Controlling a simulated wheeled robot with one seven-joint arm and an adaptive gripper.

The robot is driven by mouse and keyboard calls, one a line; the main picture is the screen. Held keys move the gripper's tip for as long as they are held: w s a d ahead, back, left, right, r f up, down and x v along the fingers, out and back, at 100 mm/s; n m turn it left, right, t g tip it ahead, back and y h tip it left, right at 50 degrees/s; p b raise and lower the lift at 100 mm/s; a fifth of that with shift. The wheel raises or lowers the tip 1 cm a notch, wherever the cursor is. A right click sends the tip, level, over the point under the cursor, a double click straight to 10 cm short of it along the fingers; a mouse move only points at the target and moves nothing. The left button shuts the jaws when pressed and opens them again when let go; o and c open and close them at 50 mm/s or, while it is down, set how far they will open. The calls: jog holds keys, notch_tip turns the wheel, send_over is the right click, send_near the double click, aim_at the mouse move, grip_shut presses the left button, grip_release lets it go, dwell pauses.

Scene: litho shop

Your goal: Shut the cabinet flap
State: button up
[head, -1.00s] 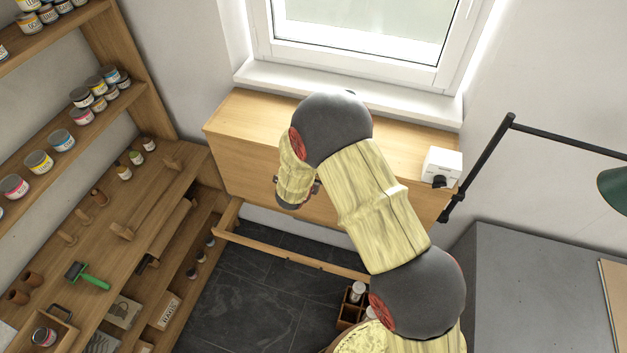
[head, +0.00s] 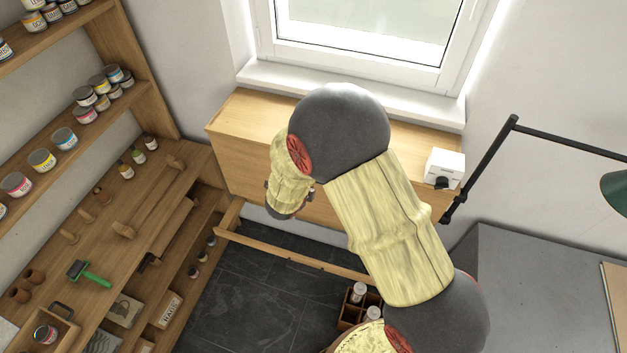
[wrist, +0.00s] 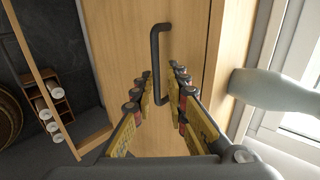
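The cabinet (head: 235,112) is a pale wooden box under the window. Its flap (head: 237,170) is the front panel, partly hidden behind my arm in the head view. In the wrist view the flap (wrist: 125,45) fills the middle and carries a dark bar handle (wrist: 155,50). A darker brown strip shows between the flap and the board to its right; I cannot tell how wide any gap is. My gripper (wrist: 162,80) is open, its fingertips on either side of the handle in the picture. I cannot tell whether they touch it.
A white box (head: 444,168) sits on the cabinet's right end, near a black lamp arm (head: 485,165). Wooden shelving (head: 150,190) with jars and tools stands left. A grey surface (head: 530,290) is at right. A wooden rail (head: 290,258) runs low below the cabinet, near a bottle crate (head: 350,312).

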jog(key=v, duration=0.3)
jog(key=shift+s+a+r, duration=0.15)
jog(key=shift+s+r, duration=0.1)
dwell(0.4)
